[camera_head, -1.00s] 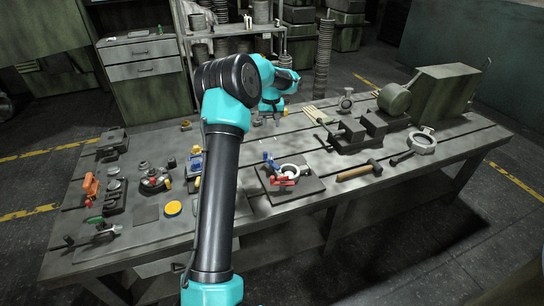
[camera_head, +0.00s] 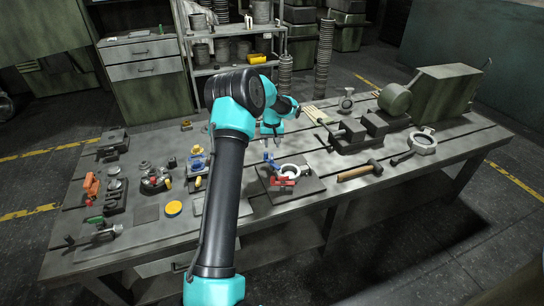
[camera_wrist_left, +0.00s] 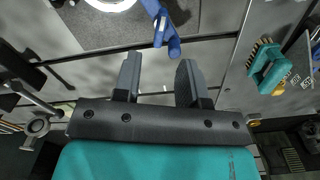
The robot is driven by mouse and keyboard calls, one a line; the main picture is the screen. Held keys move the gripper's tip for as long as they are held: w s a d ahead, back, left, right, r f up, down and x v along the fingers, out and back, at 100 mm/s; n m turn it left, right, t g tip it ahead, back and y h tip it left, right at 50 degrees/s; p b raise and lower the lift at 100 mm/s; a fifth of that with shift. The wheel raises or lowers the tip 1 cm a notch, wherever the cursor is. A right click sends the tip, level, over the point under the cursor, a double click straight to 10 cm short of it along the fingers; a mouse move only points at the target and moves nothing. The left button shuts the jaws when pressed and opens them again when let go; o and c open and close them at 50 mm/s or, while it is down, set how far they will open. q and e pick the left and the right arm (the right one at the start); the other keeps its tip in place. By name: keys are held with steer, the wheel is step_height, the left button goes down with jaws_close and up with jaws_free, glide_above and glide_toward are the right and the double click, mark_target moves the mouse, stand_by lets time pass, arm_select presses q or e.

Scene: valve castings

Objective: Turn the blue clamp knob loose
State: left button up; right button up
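The blue clamp knob (camera_head: 268,158) stands at the back left of a dark fixture plate (camera_head: 305,187) near the middle of the bench. A pale ring (camera_head: 290,170) and a red clamp (camera_head: 283,181) sit beside it on the plate. In the left wrist view the blue knob (camera_wrist_left: 161,22) shows at the top, just beyond the fingertips. My left gripper (camera_head: 271,141) points down above and slightly behind the knob. Its two fingers (camera_wrist_left: 157,62) are apart, with nothing between them. The knob and the fingers appear apart. My right gripper is not in view.
A vise (camera_head: 350,133) and a hammer (camera_head: 360,171) lie to the right of the plate. A blue valve with a brass top (camera_head: 197,160) and a yellow disc (camera_head: 173,208) are to the left.

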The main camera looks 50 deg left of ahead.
mark_target(272, 156)
arm_select(q)
step_height(272, 156, down, 7)
steer(key=shift+f, duration=0.1)
stand_by(0.4)
jaws_close()
